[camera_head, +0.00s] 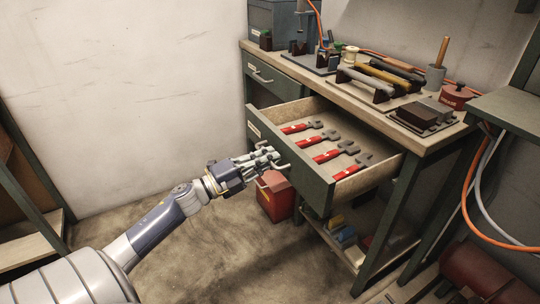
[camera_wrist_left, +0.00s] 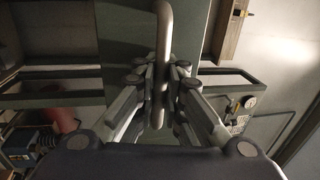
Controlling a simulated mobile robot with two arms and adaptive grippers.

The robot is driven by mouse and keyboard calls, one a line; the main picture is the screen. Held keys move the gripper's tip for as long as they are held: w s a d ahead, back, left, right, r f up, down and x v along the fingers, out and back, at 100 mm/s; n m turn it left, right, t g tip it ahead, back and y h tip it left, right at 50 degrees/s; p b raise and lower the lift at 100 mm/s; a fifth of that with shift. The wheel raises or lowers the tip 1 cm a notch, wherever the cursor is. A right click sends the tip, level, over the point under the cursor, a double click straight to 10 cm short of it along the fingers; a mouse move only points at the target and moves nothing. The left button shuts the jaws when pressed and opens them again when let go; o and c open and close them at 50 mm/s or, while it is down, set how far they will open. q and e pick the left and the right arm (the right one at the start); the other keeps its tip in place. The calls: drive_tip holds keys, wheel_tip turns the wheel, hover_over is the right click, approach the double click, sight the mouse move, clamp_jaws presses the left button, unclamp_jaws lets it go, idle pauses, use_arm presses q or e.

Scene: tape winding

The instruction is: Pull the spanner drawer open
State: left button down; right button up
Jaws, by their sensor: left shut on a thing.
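The spanner drawer (camera_head: 314,186) stands pulled well out of the green workbench. Several spanners with red handles (camera_head: 327,156) lie in a row inside it. My left gripper (camera_head: 272,158) is at the outer face of the drawer front. In the left wrist view my left gripper's fingers (camera_wrist_left: 158,95) are closed around the drawer's grey bar handle (camera_wrist_left: 163,30). In the head view the fingers partly hide the handle. My right gripper is not in view.
A second drawer (camera_head: 272,84) to the left is closed. A red box (camera_head: 274,198) stands on the floor below the open drawer. The floor in front is clear.

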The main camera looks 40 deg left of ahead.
use_arm(q)
drive_tip(key=shift+f, duration=0.15)
drive_tip(key=c, duration=2)
unclamp_jaws()
drive_tip(key=shift+o, duration=0.2)
drive_tip(key=v, duration=1.2)
